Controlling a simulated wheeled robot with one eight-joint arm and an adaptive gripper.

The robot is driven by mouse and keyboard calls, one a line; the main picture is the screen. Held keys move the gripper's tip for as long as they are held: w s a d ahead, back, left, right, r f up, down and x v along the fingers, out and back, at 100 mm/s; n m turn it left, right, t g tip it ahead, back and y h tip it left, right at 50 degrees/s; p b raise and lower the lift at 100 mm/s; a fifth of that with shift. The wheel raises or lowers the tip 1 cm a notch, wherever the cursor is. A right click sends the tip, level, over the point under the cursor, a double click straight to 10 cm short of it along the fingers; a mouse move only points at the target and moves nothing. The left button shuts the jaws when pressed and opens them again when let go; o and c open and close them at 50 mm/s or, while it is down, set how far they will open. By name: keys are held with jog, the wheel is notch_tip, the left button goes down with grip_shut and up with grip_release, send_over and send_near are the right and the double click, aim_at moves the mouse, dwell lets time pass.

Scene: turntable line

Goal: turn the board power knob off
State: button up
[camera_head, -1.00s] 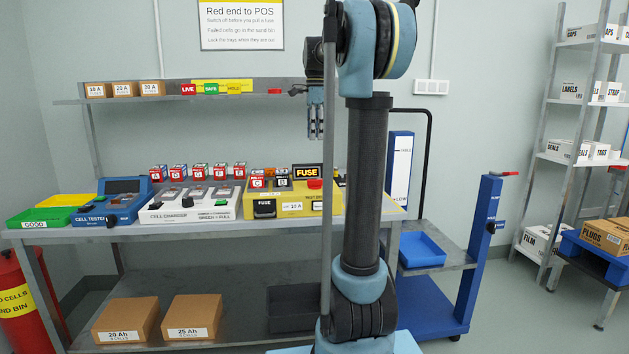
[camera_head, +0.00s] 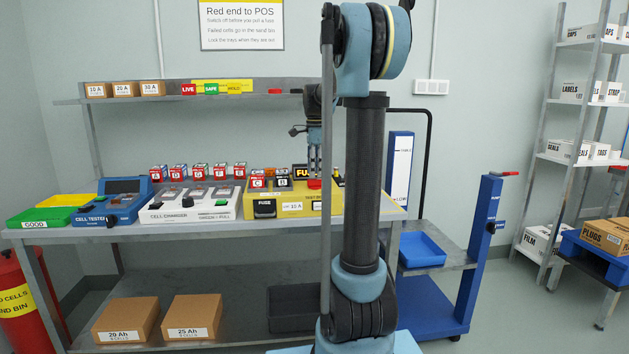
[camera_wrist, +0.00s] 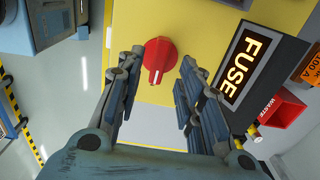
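The yellow test board (camera_head: 284,208) stands on the bench at its right part. Its red power knob (camera_wrist: 160,55) shows in the wrist view on the yellow face, with a white mark on its lower end. The knob also shows in the head view (camera_head: 314,184), just under my gripper (camera_head: 315,160). In the wrist view my gripper (camera_wrist: 158,68) is open, with one finger on each side of the knob. The fingers look apart from the knob; I cannot tell the height between them. A black FUSE sign (camera_wrist: 246,68) is right of the knob.
A white cell charger (camera_head: 190,211) and a blue cell tester (camera_head: 92,214) stand left of the board. Batteries B and C (camera_head: 257,181) stand on the board near my gripper. A shelf (camera_head: 215,97) runs behind. A red waste bin (camera_wrist: 282,108) is right of the sign.

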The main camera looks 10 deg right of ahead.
aim_at(315, 183)
jog(key=shift+f, duration=1.85)
grip_shut()
